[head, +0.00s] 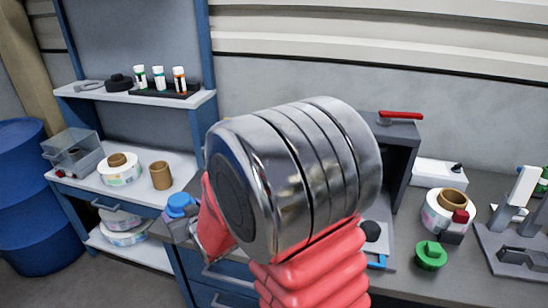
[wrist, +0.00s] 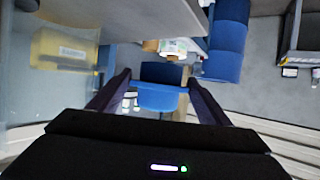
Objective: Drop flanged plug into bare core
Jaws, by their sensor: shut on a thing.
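The blue flanged plug (wrist: 160,98) sits between the two dark fingers of my gripper (wrist: 158,78) in the wrist view, and my gripper is shut on it. In the head view my arm covers most of the gripper. A small blue piece (head: 180,206) shows just left of the arm there; I cannot tell surely whether it is the held plug. The bare core (head: 160,176), a plain brown tube, stands upright on the white shelf at the left, beside a label reel (head: 120,168). The plug is apart from the core.
A green flanged plug (head: 431,256) and another label reel (head: 447,212) sit on the bench at right, near a grey stand (head: 515,245). Bottles (head: 159,77) stand on the upper shelf (head: 130,98). A clear bin (head: 72,152) is left of the reel. Blue drums (head: 25,190) stand far left.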

